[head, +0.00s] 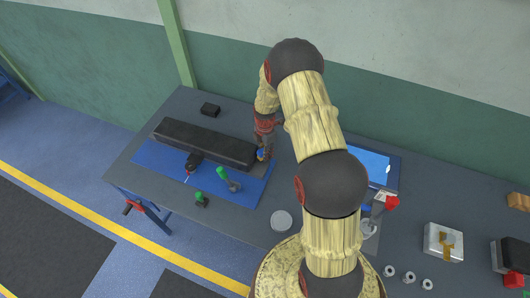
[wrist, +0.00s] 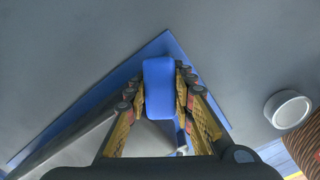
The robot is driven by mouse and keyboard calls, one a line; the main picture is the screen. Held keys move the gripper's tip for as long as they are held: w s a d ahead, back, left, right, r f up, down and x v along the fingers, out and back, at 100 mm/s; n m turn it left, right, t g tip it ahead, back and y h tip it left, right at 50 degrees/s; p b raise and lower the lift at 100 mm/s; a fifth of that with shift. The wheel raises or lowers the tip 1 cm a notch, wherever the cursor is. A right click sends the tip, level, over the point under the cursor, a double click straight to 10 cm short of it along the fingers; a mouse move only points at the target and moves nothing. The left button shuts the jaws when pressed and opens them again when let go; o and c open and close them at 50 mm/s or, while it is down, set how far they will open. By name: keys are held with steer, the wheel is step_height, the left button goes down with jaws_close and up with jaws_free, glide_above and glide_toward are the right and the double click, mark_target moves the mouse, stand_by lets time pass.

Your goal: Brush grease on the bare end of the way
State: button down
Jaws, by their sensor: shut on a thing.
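The way is a long dark bar (head: 200,141) lying on a blue mat (head: 150,157) on the bench. Its grey side also shows at lower left in the wrist view (wrist: 75,148). My gripper (head: 264,152) is at the bar's right end in the head view. In the wrist view my gripper (wrist: 161,92) is shut on a blue block-like handle (wrist: 158,75), which I take for the brush. Its bristles are hidden, and I cannot tell whether they touch the way. A round grey tin (head: 281,220) stands right of the mat and shows in the wrist view (wrist: 288,108); its contents are unclear.
Green-handled tools (head: 229,180) and a dark tool (head: 194,161) lie along the mat's front. A small black block (head: 210,109) sits behind the bar. A blue-framed panel (head: 372,166), a white box (head: 443,242) and several metal rings (head: 389,270) are at right.

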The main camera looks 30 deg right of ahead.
steer(key=shift+f+b, duration=1.05)
steer(key=shift+f, duration=0.25)
stand_by(0.4)
